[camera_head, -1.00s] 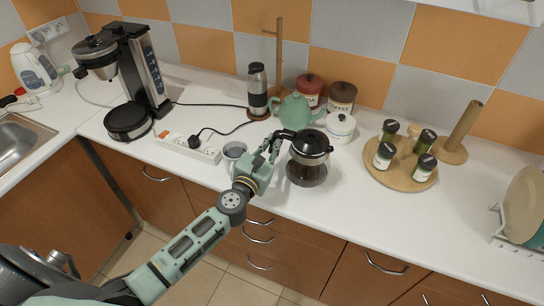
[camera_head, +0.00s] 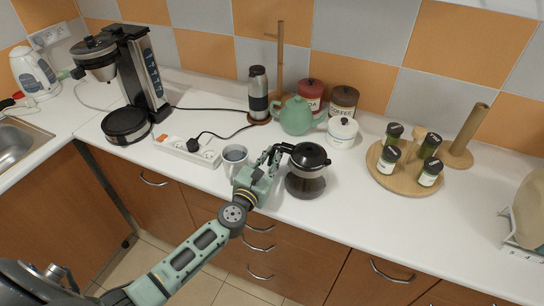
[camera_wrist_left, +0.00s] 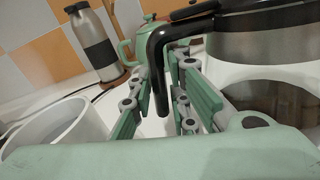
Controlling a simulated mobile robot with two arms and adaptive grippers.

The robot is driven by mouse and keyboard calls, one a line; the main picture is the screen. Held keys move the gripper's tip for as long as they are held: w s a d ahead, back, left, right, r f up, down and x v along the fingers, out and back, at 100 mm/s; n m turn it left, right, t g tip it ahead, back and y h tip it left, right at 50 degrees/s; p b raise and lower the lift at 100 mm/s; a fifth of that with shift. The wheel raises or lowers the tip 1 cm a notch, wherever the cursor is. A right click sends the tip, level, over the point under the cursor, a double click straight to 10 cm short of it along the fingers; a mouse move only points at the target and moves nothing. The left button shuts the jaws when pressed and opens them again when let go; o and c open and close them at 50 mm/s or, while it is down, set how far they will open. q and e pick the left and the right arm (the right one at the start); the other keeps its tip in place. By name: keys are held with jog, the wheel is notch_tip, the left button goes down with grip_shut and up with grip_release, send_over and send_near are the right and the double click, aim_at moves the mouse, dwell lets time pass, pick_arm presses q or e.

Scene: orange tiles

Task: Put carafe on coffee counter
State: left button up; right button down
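The carafe (camera_head: 306,172) is glass with a black lid and black handle. It appears to stand upright on the white counter (camera_head: 380,230), near the front edge. The coffee machine (camera_head: 136,85), black and silver, stands on the counter at the back left. My left gripper (camera_head: 273,156) is at the left side of the carafe, at its handle. In the left wrist view the black handle (camera_wrist_left: 160,75) hangs between the two green fingers (camera_wrist_left: 160,100), which are apart with some gap around it. My right gripper is not in view.
A teapot (camera_head: 296,116), a flask (camera_head: 258,93) and canisters (camera_head: 342,102) stand behind. A power strip (camera_head: 188,151) lies left; a spice tray (camera_head: 405,178) stands right.

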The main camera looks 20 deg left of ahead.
pick_arm(q)
jog(key=shift+o, duration=1.1)
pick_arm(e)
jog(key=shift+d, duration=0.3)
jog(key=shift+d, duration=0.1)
pick_arm(q)
jog(key=shift+r, duration=0.1)
jog(key=shift+r+p, duration=0.25)
jog(key=shift+p, duration=0.05)
jog(key=s, duration=0.3)
jog(key=s+b, duration=0.1)
jog(key=s, duration=0.6)
jog(key=shift+s+a+f+b, duration=0.2)
jog(key=shift+s+f+b, duration=0.05)
jog(key=shift+s+b, duration=0.05)
jog(key=shift+s+r, duration=0.1)
jog(key=shift+s, duration=0.65)
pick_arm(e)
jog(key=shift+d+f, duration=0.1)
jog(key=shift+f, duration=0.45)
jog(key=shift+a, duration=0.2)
